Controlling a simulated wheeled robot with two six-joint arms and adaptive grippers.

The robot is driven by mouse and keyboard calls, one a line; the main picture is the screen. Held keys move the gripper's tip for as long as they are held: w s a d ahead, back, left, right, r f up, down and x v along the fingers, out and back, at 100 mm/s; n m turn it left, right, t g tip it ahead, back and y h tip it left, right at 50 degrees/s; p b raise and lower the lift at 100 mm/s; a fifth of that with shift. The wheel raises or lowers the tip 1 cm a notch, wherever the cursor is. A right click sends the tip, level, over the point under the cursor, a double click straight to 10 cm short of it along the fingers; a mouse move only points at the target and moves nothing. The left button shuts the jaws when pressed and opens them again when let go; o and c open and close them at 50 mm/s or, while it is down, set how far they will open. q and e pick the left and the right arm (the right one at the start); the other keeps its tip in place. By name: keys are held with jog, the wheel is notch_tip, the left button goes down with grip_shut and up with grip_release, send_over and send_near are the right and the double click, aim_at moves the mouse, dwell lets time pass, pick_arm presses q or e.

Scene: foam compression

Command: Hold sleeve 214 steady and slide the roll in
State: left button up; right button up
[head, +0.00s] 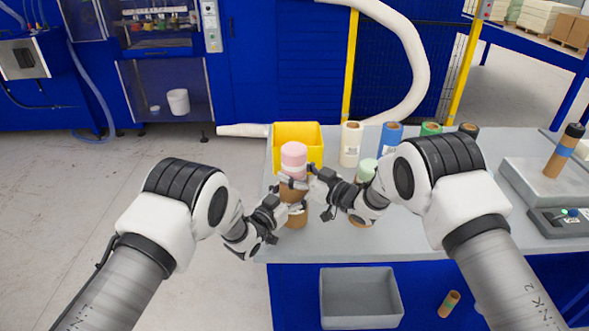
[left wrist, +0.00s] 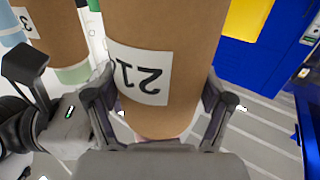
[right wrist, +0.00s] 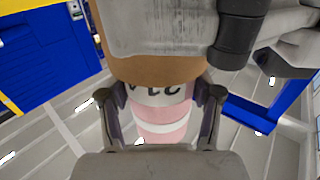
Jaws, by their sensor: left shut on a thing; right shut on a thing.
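The brown cardboard sleeve (head: 293,193) stands upright near the front left of the table, its white label partly legible as "21" in the left wrist view (left wrist: 160,70). My left gripper (head: 284,211) is shut around the sleeve, with one finger on each side in the left wrist view. The pink roll with white bands (head: 293,155) is upright above the sleeve, in line with it. My right gripper (head: 304,181) is shut on the roll at its lower, marked white band (right wrist: 160,95). The roll's lower end is hidden, so its depth in the sleeve cannot be told.
A yellow bin (head: 297,133) stands behind the sleeve. A grey platform (head: 540,190) bears a brown tube (head: 563,155). A grey open bin (head: 360,297) is below the table front.

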jog(key=shift+f, duration=0.3)
jog(key=shift+f, duration=0.45)
jog(key=shift+f, duration=0.1)
jog(key=o, duration=1.1)
jog(key=shift+s+d+r, duration=0.5)
jog(key=shift+s+d, duration=0.25)
jog(key=shift+d, duration=0.15)
jog(key=shift+s+d+r, duration=0.55)
jog(key=shift+s+d, duration=0.2)
jog(key=shift+d, duration=0.15)
jog(key=shift+s+d+r, duration=0.5)
jog(key=shift+s+d, duration=0.25)
jog(key=shift+d, duration=0.15)
pick_arm(q)
jog(key=o, duration=1.1)
